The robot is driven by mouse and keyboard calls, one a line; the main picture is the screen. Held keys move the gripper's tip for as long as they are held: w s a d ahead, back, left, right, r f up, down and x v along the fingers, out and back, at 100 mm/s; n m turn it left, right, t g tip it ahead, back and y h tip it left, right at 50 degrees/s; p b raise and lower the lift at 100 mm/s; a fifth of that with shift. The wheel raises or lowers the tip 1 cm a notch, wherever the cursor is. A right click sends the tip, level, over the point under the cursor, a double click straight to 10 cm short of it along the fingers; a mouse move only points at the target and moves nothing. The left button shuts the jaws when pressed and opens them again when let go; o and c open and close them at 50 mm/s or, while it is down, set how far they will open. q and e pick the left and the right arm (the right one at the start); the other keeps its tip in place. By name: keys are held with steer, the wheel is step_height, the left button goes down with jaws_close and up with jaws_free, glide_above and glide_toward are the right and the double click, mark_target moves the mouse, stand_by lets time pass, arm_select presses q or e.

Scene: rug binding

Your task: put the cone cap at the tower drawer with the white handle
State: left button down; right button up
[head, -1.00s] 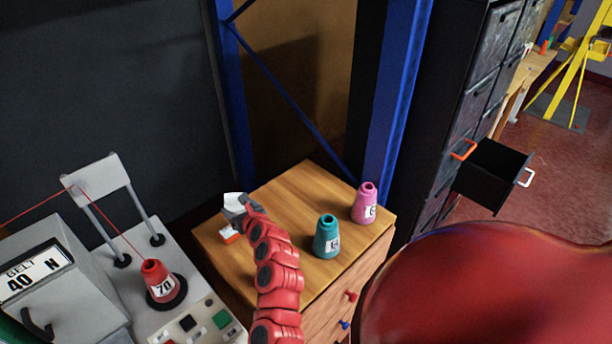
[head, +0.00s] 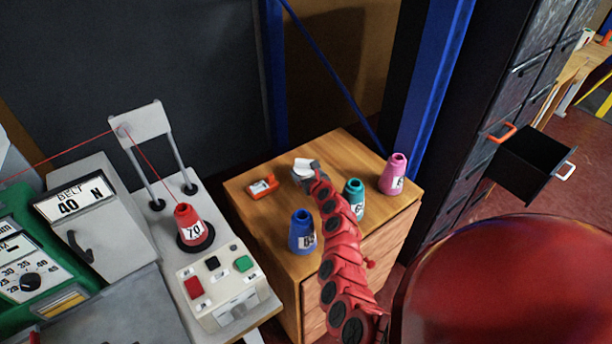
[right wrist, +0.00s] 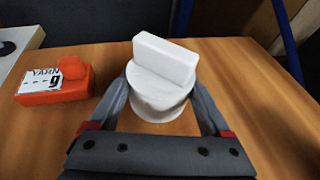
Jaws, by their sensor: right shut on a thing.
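The cone cap (right wrist: 160,85) is a white round piece with a raised flat ridge. My right gripper (right wrist: 162,108) is shut on it, one finger on each side. In the head view the right gripper (head: 308,174) and cap (head: 302,165) are over the back of the wooden cabinet top; I cannot tell whether the cap touches the wood. The dark drawer tower (head: 500,110) stands at right. Its black drawer (head: 530,160) is pulled out, with a white handle (head: 570,169) on its front. An orange handle (head: 502,133) is to its left. My left gripper is out of view.
The wooden cabinet (head: 330,260) carries an orange yarn scale (right wrist: 58,85) and blue (head: 302,232), teal (head: 353,195) and pink (head: 393,175) cones. A red cone (head: 188,222) stands on the grey machine at left. A blue post (head: 430,90) rises between cabinet and tower.

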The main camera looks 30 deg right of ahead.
steer(key=shift+d+f, duration=0.1)
steer(key=shift+f, duration=0.55)
steer(key=shift+r, duration=0.1)
steer(key=o, duration=1.1)
steer(key=shift+c, duration=0.2)
